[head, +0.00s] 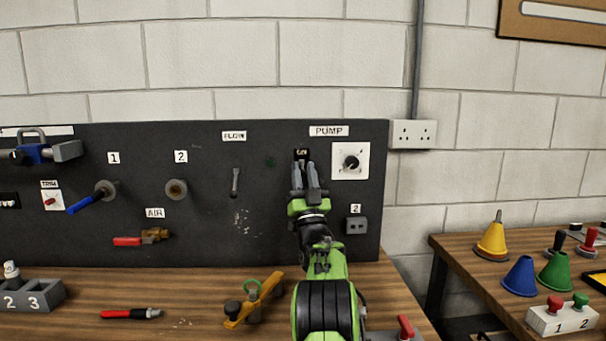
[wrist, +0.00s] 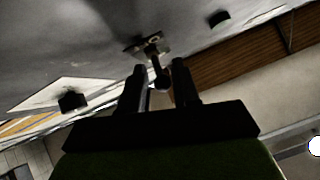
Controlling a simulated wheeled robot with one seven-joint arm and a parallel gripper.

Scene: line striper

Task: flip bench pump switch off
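The pump switch (head: 302,153) is a small dark toggle on the black panel, below and left of the PUMP label (head: 328,131). My gripper (head: 304,168) is raised in front of it and hides most of it in the head view. In the wrist view the switch (wrist: 150,44) shows its mounting plate, and its lever with a rounded end points toward my gripper (wrist: 160,70). The two fingers are apart, with the lever end showing in the gap between them. I cannot tell whether either finger touches the lever.
A dial on a white plate (head: 351,161) is close on the right, and a grey box (head: 356,225) marked 2 sits below it. The flow lever (head: 235,182) is to the left. A yellow tool (head: 254,303) lies on the bench (head: 200,286) below.

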